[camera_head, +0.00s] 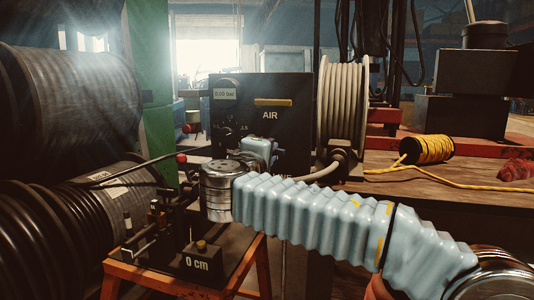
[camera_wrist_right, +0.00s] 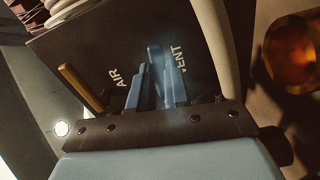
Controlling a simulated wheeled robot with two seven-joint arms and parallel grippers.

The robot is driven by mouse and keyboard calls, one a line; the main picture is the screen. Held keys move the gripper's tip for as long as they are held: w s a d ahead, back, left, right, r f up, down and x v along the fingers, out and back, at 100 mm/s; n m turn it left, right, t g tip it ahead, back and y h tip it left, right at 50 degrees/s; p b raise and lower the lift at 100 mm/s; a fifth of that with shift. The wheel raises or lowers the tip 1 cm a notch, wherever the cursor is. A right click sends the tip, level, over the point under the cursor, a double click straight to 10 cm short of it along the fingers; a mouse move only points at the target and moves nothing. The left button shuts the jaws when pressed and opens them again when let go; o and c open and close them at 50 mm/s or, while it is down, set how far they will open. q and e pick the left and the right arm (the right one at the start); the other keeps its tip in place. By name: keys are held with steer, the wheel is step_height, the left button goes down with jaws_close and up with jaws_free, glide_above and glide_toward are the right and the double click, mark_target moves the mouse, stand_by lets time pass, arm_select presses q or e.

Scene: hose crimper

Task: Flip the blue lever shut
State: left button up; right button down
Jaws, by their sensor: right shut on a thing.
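In the wrist view, the blue lever (camera_wrist_right: 156,56) stands out from the dark panel beside the word VENT. My right gripper (camera_wrist_right: 155,82) has its two blue fingers around the lever, shut on it. The fingers and lever are similar in colour, so the lever's exact angle is hard to tell. In the head view, my right arm comes in from the lower right and the right gripper (camera_head: 262,147) is at the lower front of the panel. It hides the blue lever there. My left gripper is not in view.
The dark panel (camera_head: 290,125) carries a yellow lever (camera_head: 272,102) at AIR and a display reading 0.00 bar. A hose reel (camera_head: 343,100) stands to its right. A crimper with a 0 cm block (camera_head: 198,264) stands front left. A yellow cord spool (camera_head: 430,150) lies on the bench.

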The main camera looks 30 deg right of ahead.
steer(key=shift+r+n, duration=0.15)
steer(key=shift+n, duration=0.55)
steer(key=c, duration=1.1)
jaws_free()
steer(key=shift+a, duration=0.1)
steer(key=b+v, duration=0.1)
steer(key=v, duration=1.2)
steer(key=shift+s+a, duration=0.2)
steer(key=shift+s, duration=0.05)
